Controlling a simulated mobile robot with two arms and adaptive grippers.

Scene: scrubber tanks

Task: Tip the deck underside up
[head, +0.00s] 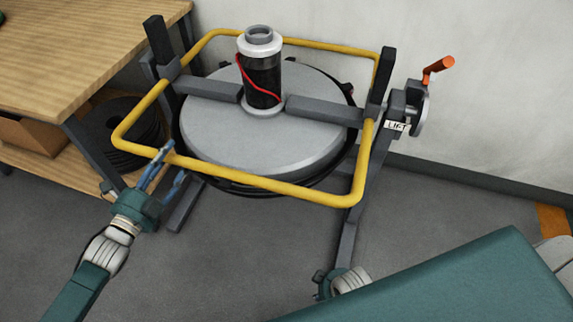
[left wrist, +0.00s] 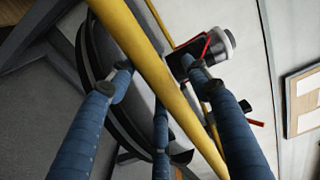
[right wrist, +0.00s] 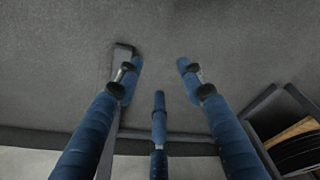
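The deck (head: 225,140) is a round grey disc with a dark rim, flat side up, inside a yellow tubular frame (head: 260,190). A black and white motor cylinder (head: 263,75) with a red cable stands upright on its middle. A dark stand holds it above the floor. My left gripper (head: 168,160) is at the frame's front left side. In the left wrist view the yellow bar (left wrist: 150,60) runs between its spread fingers, and I cannot tell whether they touch it. My right gripper (right wrist: 160,80) is open and empty over the floor; my own teal arm partly hides it in the head view.
A wooden bench (head: 80,50) stands at the left, with black coiled hose or discs (head: 120,130) on its lower shelf. A crank with an orange handle (head: 437,66) and a "LIFT" label (head: 397,126) is on the stand's right side. The wall is close behind. Floor in front is clear.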

